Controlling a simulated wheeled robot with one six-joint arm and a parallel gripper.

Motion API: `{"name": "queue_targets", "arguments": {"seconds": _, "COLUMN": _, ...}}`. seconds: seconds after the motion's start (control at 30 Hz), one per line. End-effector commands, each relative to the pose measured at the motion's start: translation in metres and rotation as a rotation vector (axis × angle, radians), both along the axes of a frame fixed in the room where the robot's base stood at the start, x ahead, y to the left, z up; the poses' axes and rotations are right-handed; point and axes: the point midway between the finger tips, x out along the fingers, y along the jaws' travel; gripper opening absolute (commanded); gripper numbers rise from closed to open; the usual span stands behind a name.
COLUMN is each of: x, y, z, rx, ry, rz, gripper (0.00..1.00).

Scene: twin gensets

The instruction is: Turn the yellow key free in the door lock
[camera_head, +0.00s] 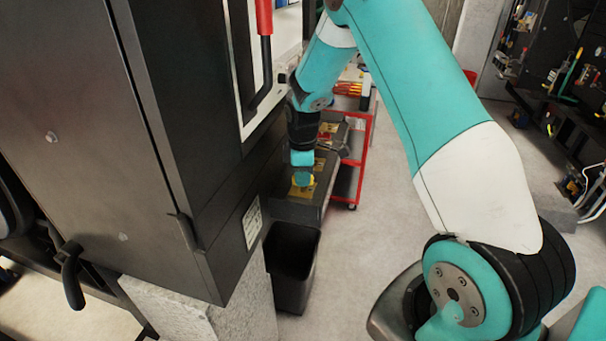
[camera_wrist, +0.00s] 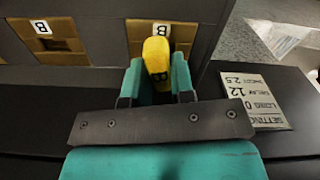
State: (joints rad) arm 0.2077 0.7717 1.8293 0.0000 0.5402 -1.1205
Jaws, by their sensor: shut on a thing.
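The yellow key (camera_wrist: 157,55) stands between the two teal fingers of my gripper (camera_wrist: 158,75) in the wrist view, and the gripper is shut on it. The key's far end overlaps a tan plate (camera_wrist: 136,32) with a white label reading B, upside down. The lock opening is hidden behind the key, so I cannot tell how deep the key sits. In the head view my gripper (camera_head: 303,172) is low beside the dark cabinet, with a bit of yellow (camera_head: 303,180) at its tip.
A second tan plate (camera_wrist: 60,42), also labelled B, lies to the left. A printed card (camera_wrist: 255,98) is on the right. In the head view are a dark cabinet (camera_head: 75,120), an open black bin (camera_head: 290,255) and a red trolley (camera_head: 366,150).

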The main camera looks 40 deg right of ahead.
Motion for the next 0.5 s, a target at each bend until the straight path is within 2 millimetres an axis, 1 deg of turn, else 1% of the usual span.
{"name": "queue_targets", "arguments": {"seconds": 0.1, "x": -0.0001, "y": 0.0001, "z": 0.0004, "rx": 0.001, "ry": 0.001, "rz": 0.199, "gripper": 0.00}}
{"name": "queue_targets", "arguments": {"seconds": 0.5, "x": -0.0002, "y": 0.0003, "z": 0.0001, "rx": 0.000, "ry": 0.001, "rz": 0.890, "gripper": 0.00}}
